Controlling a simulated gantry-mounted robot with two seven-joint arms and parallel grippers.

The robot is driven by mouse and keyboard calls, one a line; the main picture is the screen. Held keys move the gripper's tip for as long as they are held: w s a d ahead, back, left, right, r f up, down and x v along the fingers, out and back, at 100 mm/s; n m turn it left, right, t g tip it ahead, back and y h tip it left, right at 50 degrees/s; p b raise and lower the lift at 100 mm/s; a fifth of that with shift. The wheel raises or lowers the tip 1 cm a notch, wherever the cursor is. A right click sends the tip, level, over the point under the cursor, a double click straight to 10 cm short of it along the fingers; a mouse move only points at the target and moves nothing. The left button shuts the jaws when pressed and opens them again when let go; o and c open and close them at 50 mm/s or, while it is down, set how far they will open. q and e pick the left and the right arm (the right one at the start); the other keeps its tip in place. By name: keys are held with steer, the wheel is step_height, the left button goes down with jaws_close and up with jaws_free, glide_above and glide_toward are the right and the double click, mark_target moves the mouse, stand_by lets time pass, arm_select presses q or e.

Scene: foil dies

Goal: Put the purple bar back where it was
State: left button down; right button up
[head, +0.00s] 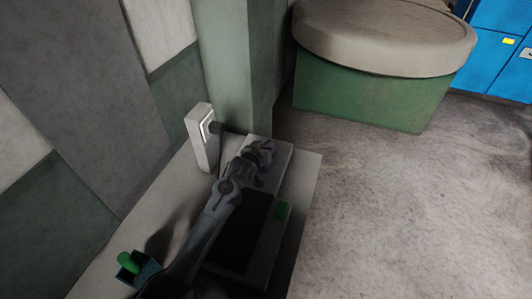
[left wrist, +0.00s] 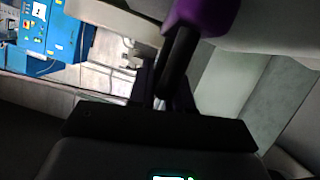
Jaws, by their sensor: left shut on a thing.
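My left gripper (head: 262,153) is over the light block at the far end of the bench. In the left wrist view a dark finger (left wrist: 178,62) reaches up to the purple bar (left wrist: 208,16), which is cut off by the top edge. The gripper is shut on the purple bar. In the head view I cannot make out the bar; the gripper and wrist seem to hide it. My right gripper is not in view.
A white upright box (head: 200,150) with a dark knob stands left of my gripper. A green cylinder (head: 128,262) sits in a small teal holder (head: 143,277) near the front. A green pillar (head: 230,70) rises behind.

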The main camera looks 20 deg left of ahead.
arm_select(q)
steer(key=shift+f, duration=0.25)
steer(key=shift+r, duration=0.1)
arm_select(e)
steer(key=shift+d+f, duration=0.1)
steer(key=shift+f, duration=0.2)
arm_select(q)
steer(key=shift+f, duration=0.2)
steer(key=c, duration=1.1)
jaws_free()
steer(key=shift+o, duration=0.2)
